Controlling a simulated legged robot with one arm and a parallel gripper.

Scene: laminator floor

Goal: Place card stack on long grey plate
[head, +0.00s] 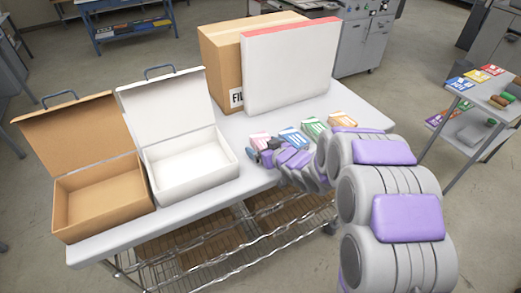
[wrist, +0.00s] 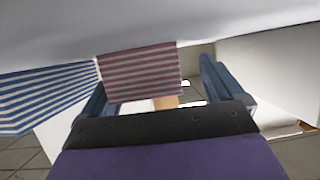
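Several card stacks lie in a row on the white table. The pink one (head: 260,139) is leftmost, then blue (head: 291,138), green (head: 314,126) and orange (head: 342,118). My gripper (head: 260,157) is low at the near side of the pink stack. In the wrist view, my gripper (wrist: 154,68) is open. The red-and-white striped side of the pink stack (wrist: 140,72) shows between the fingers, close to the left finger, with a gap to the right one. The blue stack's striped side (wrist: 45,96) is left of the fingers. I cannot clearly identify a long grey plate.
An open brown box (head: 102,197) and an open white box (head: 190,167) stand left on the table. A cardboard box (head: 217,65) and a white, red-topped box (head: 290,75) stand behind the stacks. A small cart (head: 478,153) with coloured items stands at the right.

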